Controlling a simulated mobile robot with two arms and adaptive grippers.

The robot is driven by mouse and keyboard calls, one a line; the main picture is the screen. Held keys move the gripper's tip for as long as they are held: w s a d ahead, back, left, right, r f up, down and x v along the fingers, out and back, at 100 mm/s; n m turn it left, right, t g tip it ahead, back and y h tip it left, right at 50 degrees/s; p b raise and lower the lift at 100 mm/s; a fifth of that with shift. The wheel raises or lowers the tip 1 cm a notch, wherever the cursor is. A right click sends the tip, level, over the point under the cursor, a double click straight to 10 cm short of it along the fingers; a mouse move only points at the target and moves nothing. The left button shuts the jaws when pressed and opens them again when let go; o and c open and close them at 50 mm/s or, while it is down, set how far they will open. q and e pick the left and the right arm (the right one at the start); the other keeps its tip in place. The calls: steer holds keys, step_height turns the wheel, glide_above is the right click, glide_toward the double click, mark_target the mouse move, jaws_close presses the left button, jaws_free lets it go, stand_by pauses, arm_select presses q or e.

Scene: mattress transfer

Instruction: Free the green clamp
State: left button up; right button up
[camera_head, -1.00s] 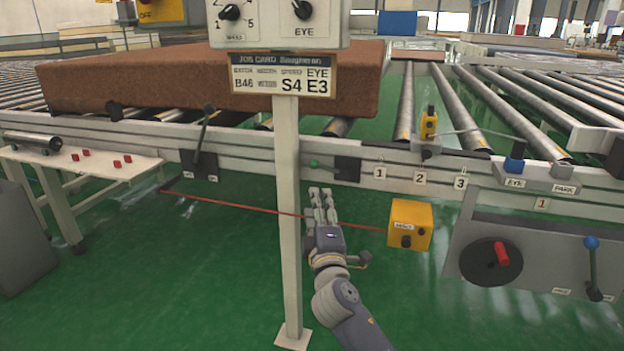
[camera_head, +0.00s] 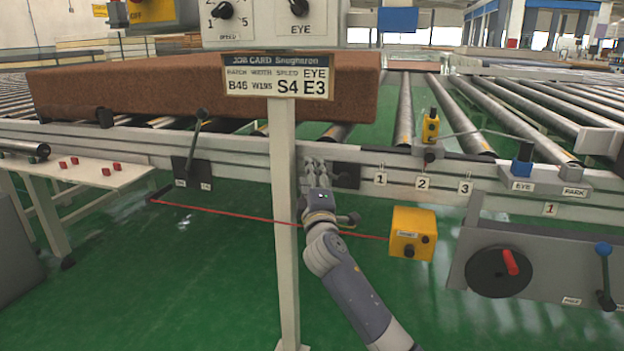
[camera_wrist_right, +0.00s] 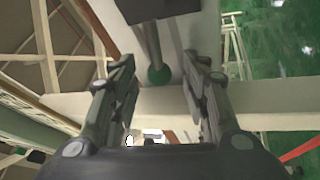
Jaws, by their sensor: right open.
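The green clamp shows in the right wrist view as a round green knob (camera_wrist_right: 159,75) on the end of a grey-green rod beside a pale rail. My right gripper (camera_wrist_right: 157,62) is open, with one finger on each side of the knob. The fingers look apart from it; I cannot tell the depth between them. In the head view my right gripper (camera_head: 315,170) is at the conveyor's front rail, just right of the post, and hides the green knob. My left gripper is not in view.
The white job-card post (camera_head: 284,190) stands close left of my right gripper. A red cord (camera_head: 230,217) runs below it to a yellow box (camera_head: 412,232). A brown mattress block (camera_head: 200,85) lies on the rollers. A black-handled lever (camera_head: 197,140) is at left.

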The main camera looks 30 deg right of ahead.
steer(key=shift+w+d+r, duration=0.1)
steer(key=shift+w+d, duration=0.05)
steer(key=shift+w, duration=0.2)
jaws_close()
